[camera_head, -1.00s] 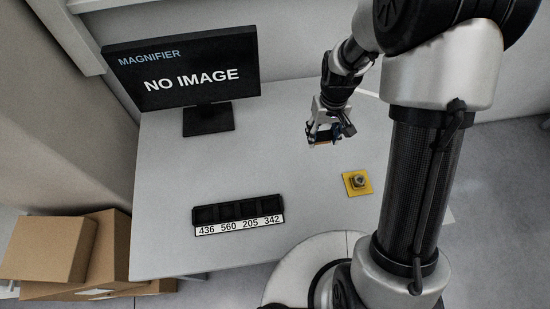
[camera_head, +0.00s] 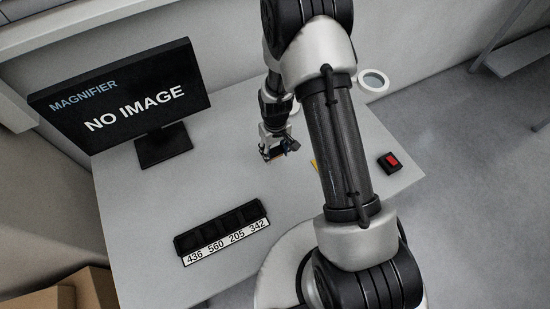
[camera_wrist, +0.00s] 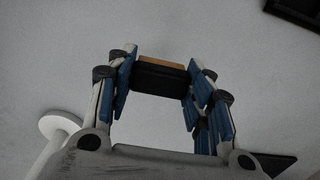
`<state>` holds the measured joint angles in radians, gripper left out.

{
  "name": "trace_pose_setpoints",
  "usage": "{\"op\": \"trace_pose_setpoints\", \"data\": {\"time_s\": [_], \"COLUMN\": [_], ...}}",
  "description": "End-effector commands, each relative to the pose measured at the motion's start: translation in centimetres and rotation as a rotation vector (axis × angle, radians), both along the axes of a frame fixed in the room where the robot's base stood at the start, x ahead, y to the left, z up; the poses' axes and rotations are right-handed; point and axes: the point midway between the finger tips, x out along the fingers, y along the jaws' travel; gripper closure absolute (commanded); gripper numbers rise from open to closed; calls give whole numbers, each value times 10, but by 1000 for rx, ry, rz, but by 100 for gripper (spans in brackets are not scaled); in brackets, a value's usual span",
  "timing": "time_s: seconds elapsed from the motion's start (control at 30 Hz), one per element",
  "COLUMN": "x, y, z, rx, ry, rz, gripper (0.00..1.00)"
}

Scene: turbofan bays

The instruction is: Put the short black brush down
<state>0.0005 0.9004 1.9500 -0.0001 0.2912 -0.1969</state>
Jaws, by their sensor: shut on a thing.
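The short black brush (camera_wrist: 160,77) sits crosswise between the fingertips of my gripper (camera_wrist: 157,85) in the wrist view; it is a small dark block with a tan strip along its far side. My gripper is shut on it. In the head view my gripper (camera_head: 279,155) hangs over the back part of the grey table (camera_head: 130,210). The brush is too small there to make out clearly. Whether it touches the table top cannot be told.
A black tray (camera_head: 222,230) with number labels stands at the front. A monitor (camera_head: 130,98) stands back left. A black box with a red top (camera_head: 390,162) is at the right. A yellow plate (camera_head: 314,166) is mostly behind my arm. Table between tray and gripper is clear.

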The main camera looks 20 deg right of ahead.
Motion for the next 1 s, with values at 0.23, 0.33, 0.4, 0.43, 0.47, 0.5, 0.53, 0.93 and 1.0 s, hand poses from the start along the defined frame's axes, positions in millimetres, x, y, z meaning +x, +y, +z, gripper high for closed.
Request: {"op": "trace_pose_setpoints", "data": {"time_s": [0.23, 0.33, 0.4, 0.43, 0.47, 0.5, 0.53, 0.93, 1.0], "x": [-1, -1, 0, 0, 0, 0, 0, 0, 0], "y": [0, 0, 0, 0, 0, 0, 0, 0, 0], "z": [-25, -41, -46, -46, -46, -45, -45, -48, -48], "rx": [0, 0, 0, 0, 0, 0, 0, 0, 0], "ry": [3, 2, 1, 0, 0, -1, -1, 0, 0], "rz": [0, 0, 0, 0, 0, 0, 0, 0, 0], "gripper": [72, 72, 72, 72, 72, 72, 72, 43, 38]}}
